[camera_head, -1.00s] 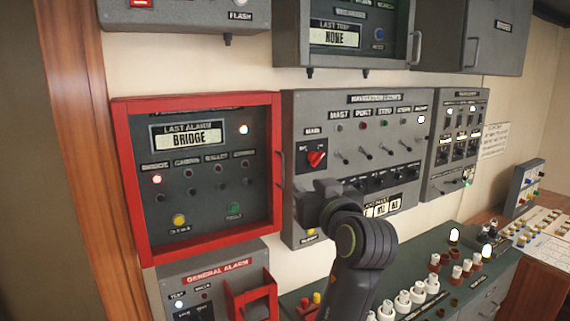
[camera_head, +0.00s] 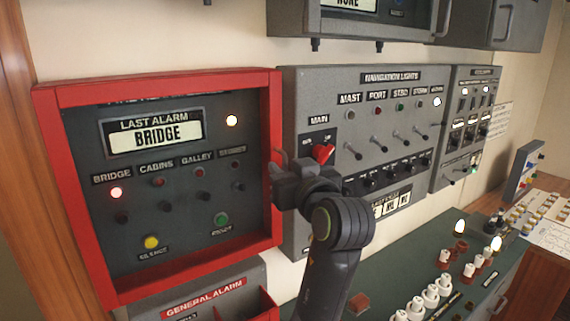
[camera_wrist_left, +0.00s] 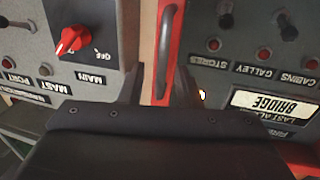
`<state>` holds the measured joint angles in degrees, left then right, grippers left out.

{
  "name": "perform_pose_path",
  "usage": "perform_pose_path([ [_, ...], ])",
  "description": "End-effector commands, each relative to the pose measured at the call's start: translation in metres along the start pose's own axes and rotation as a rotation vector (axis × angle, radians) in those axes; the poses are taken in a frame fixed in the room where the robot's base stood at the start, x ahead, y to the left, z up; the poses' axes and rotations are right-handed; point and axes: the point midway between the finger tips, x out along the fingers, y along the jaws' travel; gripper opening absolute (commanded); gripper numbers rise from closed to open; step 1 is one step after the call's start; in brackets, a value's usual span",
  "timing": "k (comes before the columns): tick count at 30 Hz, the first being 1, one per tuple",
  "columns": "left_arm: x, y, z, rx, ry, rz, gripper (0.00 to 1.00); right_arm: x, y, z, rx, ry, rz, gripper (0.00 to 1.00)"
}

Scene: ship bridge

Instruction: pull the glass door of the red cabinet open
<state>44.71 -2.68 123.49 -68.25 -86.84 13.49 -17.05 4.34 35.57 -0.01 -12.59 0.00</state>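The red cabinet (camera_head: 160,282) hangs on the wall at the left, its red-framed glass door shut over a dark panel with a "BRIDGE" display. The door's dark bar handle (camera_wrist_left: 166,52) is upright on the red edge in the left wrist view, where the picture is upside down. My left gripper (camera_head: 278,163) is at the door's right edge. In the left wrist view its two fingers (camera_wrist_left: 158,88) are apart, one on each side of the handle's line. I cannot tell whether they touch it. My right gripper is not in view.
The grey navigation lights box (camera_head: 355,95) with a red knob (camera_head: 323,152) is close to the right of the gripper. The general alarm box (camera_head: 210,295) is below the cabinet. A green console (camera_head: 400,262) with several white knobs lies at the lower right.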

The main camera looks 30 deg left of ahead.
Motion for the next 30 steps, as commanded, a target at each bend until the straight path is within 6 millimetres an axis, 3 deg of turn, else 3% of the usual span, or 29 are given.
perform_pose_path([
  [8, -0.0001, -0.0005, 0.0000, 0.000, 0.000, -0.001, 0.31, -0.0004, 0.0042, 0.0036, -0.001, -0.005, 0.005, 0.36],
  [16, 0.0000, -0.0003, -0.0001, 0.000, 0.000, 0.000, 0.00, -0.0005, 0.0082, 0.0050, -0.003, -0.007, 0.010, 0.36],
  [30, 0.0023, 0.0037, 0.0005, 0.001, 0.000, 0.013, 0.00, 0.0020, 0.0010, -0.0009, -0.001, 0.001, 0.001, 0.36],
])
